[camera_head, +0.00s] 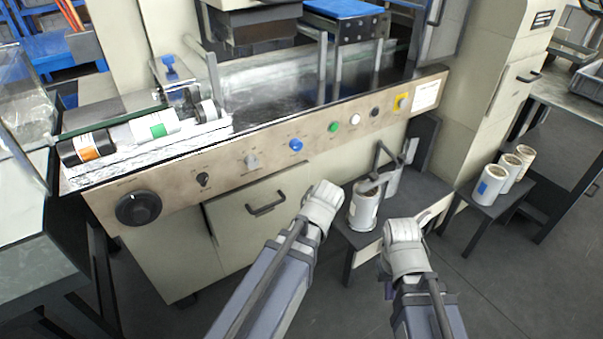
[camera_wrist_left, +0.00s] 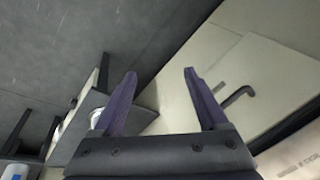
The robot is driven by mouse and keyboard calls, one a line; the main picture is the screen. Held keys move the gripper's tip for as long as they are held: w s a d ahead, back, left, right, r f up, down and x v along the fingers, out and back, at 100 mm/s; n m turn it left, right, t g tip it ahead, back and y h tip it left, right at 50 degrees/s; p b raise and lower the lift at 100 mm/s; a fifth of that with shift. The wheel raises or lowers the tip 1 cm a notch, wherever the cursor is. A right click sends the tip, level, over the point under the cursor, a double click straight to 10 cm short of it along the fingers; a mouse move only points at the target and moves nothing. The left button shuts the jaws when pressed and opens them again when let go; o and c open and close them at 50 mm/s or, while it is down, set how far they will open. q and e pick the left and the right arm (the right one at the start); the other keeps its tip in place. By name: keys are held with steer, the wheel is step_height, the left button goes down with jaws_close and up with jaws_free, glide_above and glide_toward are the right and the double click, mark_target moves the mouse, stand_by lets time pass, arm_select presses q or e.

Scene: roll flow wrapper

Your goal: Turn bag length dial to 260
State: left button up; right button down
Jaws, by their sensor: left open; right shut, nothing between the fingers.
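The control panel (camera_head: 275,150) runs along the front of the machine. A large round black dial (camera_head: 138,208) sits at its left end.
A cabinet handle (camera_head: 266,205) sticks out below. A roll (camera_head: 363,206) stands on a low table. Several rolls stand on another table (camera_head: 515,194) at right.

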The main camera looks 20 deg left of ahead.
arm_select(q)
steer(key=w+a+n+t+y+b, duration=0.25)
steer(key=w+a+n+y, duration=0.2)
steer(key=w, duration=0.25)
steer(key=w+d+r+n+t+y, duration=0.1)
steer(key=w+r+n+t+y, duration=0.1)
steer(key=r, duration=0.5)
steer(key=w+d+r+n+t+y, duration=0.1)
steer(key=w+r+t+y, duration=0.3)
steer(key=r, duration=0.4)
steer(key=shift+w+d+r+n+y+b, duration=0.3)
steer(key=shift+w+d+n+y+b, duration=0.05)
steer(key=shift+w+d+y, duration=0.35)
arm_select(e)
step_height(320, 180, down, 6)
steer(key=shift+r, duration=0.25)
arm_select(q)
steer(key=shift+a, duration=0.1)
arm_select(e)
steer(key=shift+a, duration=0.1)
